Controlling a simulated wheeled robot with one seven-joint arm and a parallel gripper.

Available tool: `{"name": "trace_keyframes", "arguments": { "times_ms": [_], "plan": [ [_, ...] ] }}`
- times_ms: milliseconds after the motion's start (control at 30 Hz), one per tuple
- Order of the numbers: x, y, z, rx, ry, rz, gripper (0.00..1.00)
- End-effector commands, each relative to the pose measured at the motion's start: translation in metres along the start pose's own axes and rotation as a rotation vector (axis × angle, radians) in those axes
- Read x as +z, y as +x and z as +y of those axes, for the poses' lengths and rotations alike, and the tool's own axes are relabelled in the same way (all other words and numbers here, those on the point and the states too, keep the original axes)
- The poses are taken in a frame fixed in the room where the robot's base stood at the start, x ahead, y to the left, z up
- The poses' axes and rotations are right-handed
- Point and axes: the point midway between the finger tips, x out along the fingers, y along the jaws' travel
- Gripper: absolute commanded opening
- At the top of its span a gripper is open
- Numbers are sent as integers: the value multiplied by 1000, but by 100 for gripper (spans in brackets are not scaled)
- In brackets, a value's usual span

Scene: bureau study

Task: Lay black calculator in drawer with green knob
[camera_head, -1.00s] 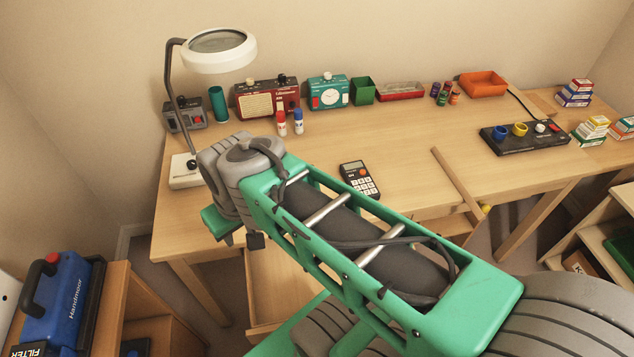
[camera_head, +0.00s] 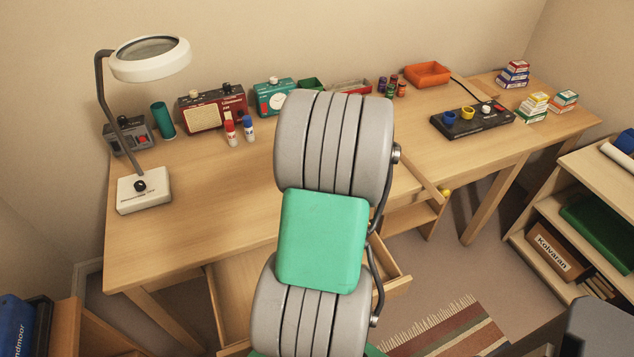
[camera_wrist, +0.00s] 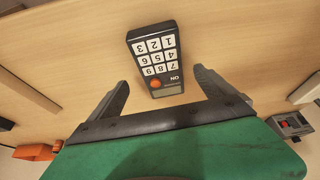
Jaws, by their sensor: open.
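The black calculator (camera_wrist: 153,60) lies on the wooden desktop in the wrist view, with white keys and one orange key. My arm hides it in the head view. My gripper (camera_wrist: 161,78) is open, its two fingers apart on either side of the calculator's near end; I cannot tell how high above the desk they are. In the head view, a pulled-out drawer (camera_head: 228,292) shows under the desk, partly behind my arm. No green knob is visible, so I cannot tell whether this is the green-knob drawer.
Another drawer with a yellow knob (camera_head: 446,194) is at the desk's right part. A magnifier lamp (camera_head: 145,190) stands at the left. Red and blue bottles (camera_head: 240,129), radios and boxes line the back. A black control panel (camera_head: 472,120) is at the right. The desk's left front is clear.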

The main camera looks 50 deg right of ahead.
Motion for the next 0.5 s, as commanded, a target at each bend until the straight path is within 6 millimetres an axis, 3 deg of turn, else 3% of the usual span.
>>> {"name": "trace_keyframes", "arguments": {
  "times_ms": [233,500],
  "plan": [
    [-1,42,-3,-1,0,-2,94],
    [-1,48,-2,1,0,0,94]
  ]
}}
